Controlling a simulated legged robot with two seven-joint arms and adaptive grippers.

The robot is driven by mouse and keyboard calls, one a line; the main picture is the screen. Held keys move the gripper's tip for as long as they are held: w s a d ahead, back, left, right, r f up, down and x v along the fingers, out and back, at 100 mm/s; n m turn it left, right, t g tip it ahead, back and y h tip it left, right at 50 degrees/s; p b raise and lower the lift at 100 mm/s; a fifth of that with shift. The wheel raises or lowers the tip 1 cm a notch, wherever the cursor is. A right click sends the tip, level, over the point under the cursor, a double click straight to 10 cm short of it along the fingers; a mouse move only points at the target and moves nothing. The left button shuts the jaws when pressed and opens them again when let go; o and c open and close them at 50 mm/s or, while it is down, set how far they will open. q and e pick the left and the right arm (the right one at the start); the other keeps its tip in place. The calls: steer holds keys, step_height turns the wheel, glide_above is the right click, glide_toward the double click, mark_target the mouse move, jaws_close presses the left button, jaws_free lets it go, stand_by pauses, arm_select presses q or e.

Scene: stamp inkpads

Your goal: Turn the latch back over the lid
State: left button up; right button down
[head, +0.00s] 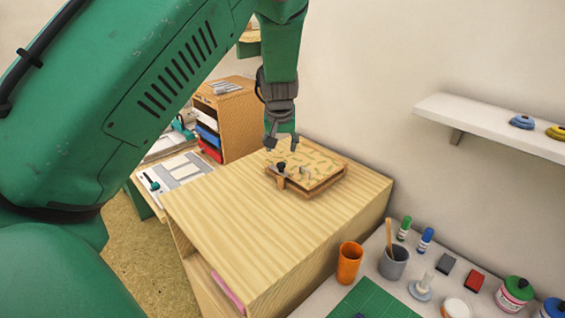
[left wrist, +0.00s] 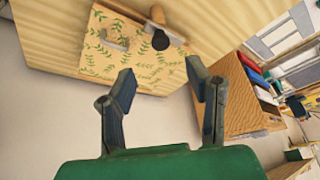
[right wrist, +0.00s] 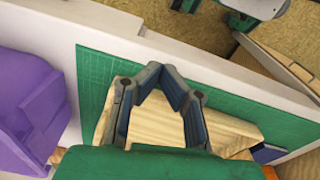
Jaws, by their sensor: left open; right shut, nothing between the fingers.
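A low wooden box has a lid (head: 322,160) with a leaf pattern, lying flat on it; the lid also shows in the left wrist view (left wrist: 110,62). A wooden latch (head: 281,183) with a black knob (head: 281,166) is at the box's front edge. In the left wrist view the latch (left wrist: 156,15) sticks out past the lid's edge beside the knob (left wrist: 160,40). A small metal handle (head: 305,170) is on the lid. My left gripper (head: 281,143) is open and empty, above the lid's far left part. My right gripper (right wrist: 168,72) is shut and empty, away from the box.
The box stands on a wooden cabinet top (head: 240,215) with free room in front. A side table holds an orange cup (head: 349,263), a grey cup (head: 393,264), bottles and a green mat (head: 370,300). A wooden organiser (head: 235,120) stands behind; a shelf (head: 480,117) is on the right wall.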

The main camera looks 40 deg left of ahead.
mark_target(281, 164)
arm_select(q)
steer(key=x, duration=0.9)
steer(key=shift+a, duration=0.15)
steer(key=shift+r, duration=0.1)
jaws_close()
